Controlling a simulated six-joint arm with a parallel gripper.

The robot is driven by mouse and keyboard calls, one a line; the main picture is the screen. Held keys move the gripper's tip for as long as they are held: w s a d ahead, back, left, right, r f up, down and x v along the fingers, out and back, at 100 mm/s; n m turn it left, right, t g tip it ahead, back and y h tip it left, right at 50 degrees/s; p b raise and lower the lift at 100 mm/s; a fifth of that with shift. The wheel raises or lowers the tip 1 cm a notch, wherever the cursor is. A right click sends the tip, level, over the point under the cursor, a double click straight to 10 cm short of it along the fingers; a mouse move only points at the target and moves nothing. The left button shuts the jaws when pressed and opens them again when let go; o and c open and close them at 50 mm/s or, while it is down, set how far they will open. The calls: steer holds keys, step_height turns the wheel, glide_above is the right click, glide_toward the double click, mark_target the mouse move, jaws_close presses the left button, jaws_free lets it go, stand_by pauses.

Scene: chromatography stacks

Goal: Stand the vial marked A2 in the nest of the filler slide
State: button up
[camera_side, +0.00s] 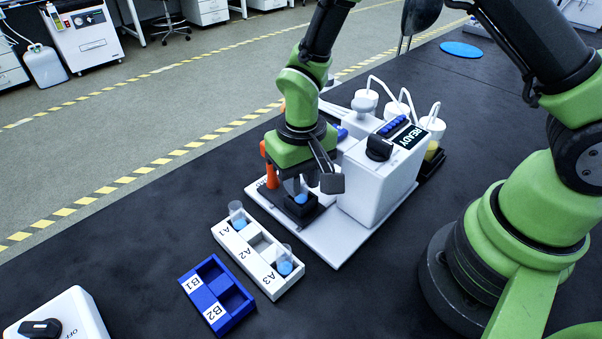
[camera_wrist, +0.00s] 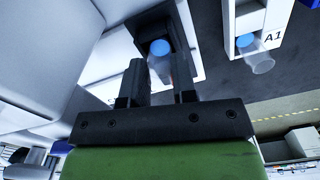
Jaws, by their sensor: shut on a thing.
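My gripper (camera_side: 311,186) is shut on the A2 vial, low over the dark nest (camera_side: 299,219) of the filler slide. The vial's blue lower part (camera_side: 301,199) shows at the nest. In the wrist view the clear vial (camera_wrist: 162,63) stands between the two fingers, its blue end at the dark nest block (camera_wrist: 144,33). I cannot tell whether it is fully seated. In the white rack (camera_side: 250,249), the middle A2 slot is empty. The A1 vial (camera_side: 238,217) and A3 vial (camera_side: 285,264) stand in their slots.
The white filler body (camera_side: 375,190) with a READY display (camera_side: 408,137) stands close to the right of my gripper. An orange part (camera_side: 270,168) is close on the left. An empty blue rack (camera_side: 233,306) and a white knob box (camera_side: 62,312) lie toward the front left.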

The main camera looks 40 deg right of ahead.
steer(key=shift+f, duration=0.1)
steer(key=o, duration=1)
steer(key=shift+r, duration=4.05)
steer(key=shift+r, duration=0.15)
steer(key=s+d+r+t+y, duration=0.1)
steer(key=s+d+r+t, duration=0.1)
steer(key=r, duration=0.4)
steer(key=s+d+r+t, duration=0.1)
steer(key=s+d+r, duration=0.15)
steer(key=r, duration=0.25)
steer(key=s+r+t, duration=0.1)
steer(key=s+r, duration=0.1)
steer(key=s, duration=0.1)
steer(key=s+d+r+m+t, duration=0.1)
steer(key=s, duration=0.2)
steer(key=s+r+t+y, duration=0.1)
steer(key=s+r+t, duration=0.1)
steer(key=s, duration=0.2)
steer(key=shift+s+d+r, duration=0.1)
steer(key=shift+d+r, duration=0.2)
steer(key=shift+d, duration=0.1)
